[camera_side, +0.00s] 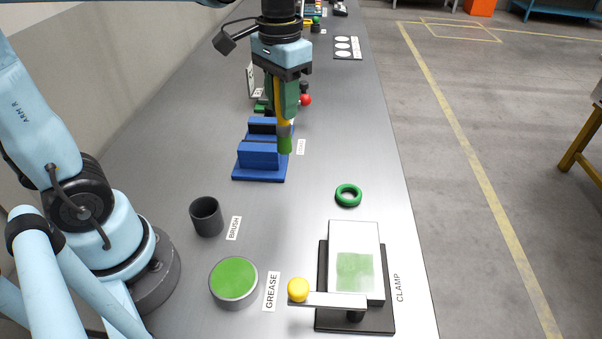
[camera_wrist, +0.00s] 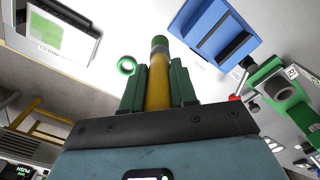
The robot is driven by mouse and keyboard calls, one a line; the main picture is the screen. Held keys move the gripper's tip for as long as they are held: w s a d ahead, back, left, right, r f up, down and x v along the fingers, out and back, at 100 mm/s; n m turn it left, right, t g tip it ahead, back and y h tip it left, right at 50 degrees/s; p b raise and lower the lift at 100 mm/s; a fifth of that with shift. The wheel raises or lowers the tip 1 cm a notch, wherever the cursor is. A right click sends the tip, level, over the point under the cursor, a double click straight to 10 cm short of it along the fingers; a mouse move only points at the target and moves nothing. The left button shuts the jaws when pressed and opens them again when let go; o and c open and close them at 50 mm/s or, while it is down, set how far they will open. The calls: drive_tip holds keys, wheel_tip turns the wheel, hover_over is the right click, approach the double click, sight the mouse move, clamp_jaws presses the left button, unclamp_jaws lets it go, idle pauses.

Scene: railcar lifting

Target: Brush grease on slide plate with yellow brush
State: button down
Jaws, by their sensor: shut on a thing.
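My gripper (camera_side: 284,112) is shut on the yellow brush, whose bristle end (camera_side: 285,145) points down and is green. In the wrist view the yellow handle (camera_wrist: 158,94) sits between my gripper's green fingers (camera_wrist: 159,80). The brush hangs beside the blue block, well behind the clamp. The white slide plate (camera_side: 340,232) lies in the clamp (camera_side: 387,323) at the front right, with a green grease patch on its top. It also shows in the wrist view (camera_wrist: 84,48). The grease pot (camera_side: 233,279) stands left of the clamp, full of green grease.
The dark brush cup (camera_side: 206,217) is empty-looking behind the grease pot. A green ring (camera_side: 348,195) lies behind the clamp. A blue slotted block (camera_side: 259,157) stands near the brush. The clamp's arm with a yellow knob (camera_side: 298,290) crosses the plate's front. Bench right of the brush is clear.

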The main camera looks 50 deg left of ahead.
drive_tip(key=s+d, duration=0.2)
drive_tip(key=d, duration=1.2)
drive_tip(key=s+d, duration=0.3)
drive_tip(key=d, duration=1.1)
drive_tip(key=shift+f, duration=3)
drive_tip(key=shift+s+a+f, duration=0.5)
drive_tip(key=shift+s+a, duration=1.35)
drive_tip(key=shift+a, duration=0.25)
drive_tip(key=shift+w+d, duration=2)
drive_tip(key=shift+d, duration=0.05)
drive_tip(key=shift+s+a, duration=2.1)
drive_tip(key=shift+a, duration=0.05)
wheel_tip(320, 180, up, 8)
